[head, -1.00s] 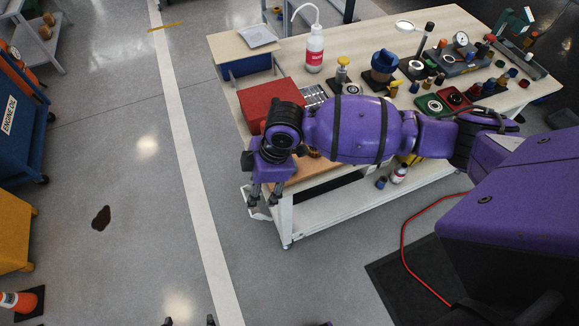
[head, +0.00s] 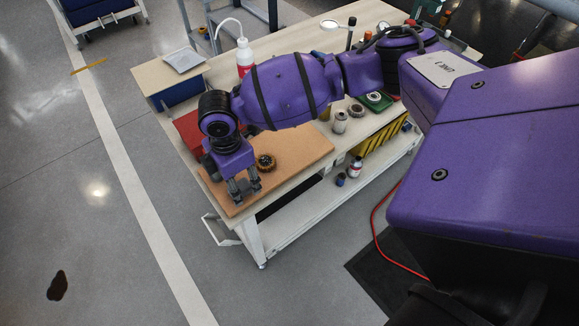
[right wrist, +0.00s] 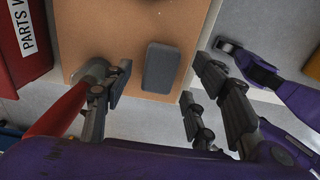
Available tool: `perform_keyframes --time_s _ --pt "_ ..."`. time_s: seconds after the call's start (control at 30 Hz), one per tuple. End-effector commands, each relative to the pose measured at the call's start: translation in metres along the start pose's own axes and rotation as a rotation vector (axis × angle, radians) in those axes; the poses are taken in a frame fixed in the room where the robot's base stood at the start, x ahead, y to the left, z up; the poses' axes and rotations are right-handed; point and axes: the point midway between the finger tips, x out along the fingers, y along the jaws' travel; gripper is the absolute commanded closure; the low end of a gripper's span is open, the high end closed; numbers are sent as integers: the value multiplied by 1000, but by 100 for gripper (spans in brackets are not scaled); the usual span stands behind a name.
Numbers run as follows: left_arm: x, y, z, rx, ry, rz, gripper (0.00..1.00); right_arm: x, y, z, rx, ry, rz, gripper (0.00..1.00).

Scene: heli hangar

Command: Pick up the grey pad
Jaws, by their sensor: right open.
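The grey pad (right wrist: 161,68) is a dark grey rounded rectangle lying flat on a tan board (right wrist: 135,20). The right wrist view shows it ahead of my right gripper (right wrist: 157,95), between the lines of its spread fingers. The fingers are open, with nothing between their tips. In the head view my right gripper (head: 243,192) points down over the front left part of the tan board (head: 300,150), and I cannot make out the pad there. A purple part with dark jaw-like ends (right wrist: 265,75) at the right of the wrist view may be my left gripper; its opening is unclear.
A round brown-and-black part (head: 265,162) lies on the board close to my right gripper. A red box (head: 190,128) stands behind it. Cans (head: 340,122) and a green tray (head: 376,101) sit farther right on the bench. Open floor (head: 90,190) lies left.

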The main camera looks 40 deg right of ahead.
Motion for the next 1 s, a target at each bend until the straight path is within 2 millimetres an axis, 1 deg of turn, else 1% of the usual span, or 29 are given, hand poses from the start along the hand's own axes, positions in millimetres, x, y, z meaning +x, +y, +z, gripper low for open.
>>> perform_keyframes --time_s 0.03,0.1,0.2,0.33,0.37,0.6,0.67,1.0 --pt "-1 0 6 -1 -10 -1 35 10 -1 0 1 -1 -4 47" --pt "-1 0 9 -1 -16 -1 35 17 0 0 1 0 -2 47" --pt "-1 0 9 -1 -16 -1 35 21 0 0 1 -1 0 47" --pt "0 0 7 0 -12 0 35 20 0 0 0 0 1 47" --pt "0 0 6 0 -10 0 35 20 0 0 0 0 1 50" --pt "1 1 -4 1 9 2 35 19 1 0 0 0 2 81" --pt "2 1 -6 1 12 2 35 19 1 0 0 0 2 87" --pt "2 1 -6 1 12 2 35 15 2 0 0 1 4 87"
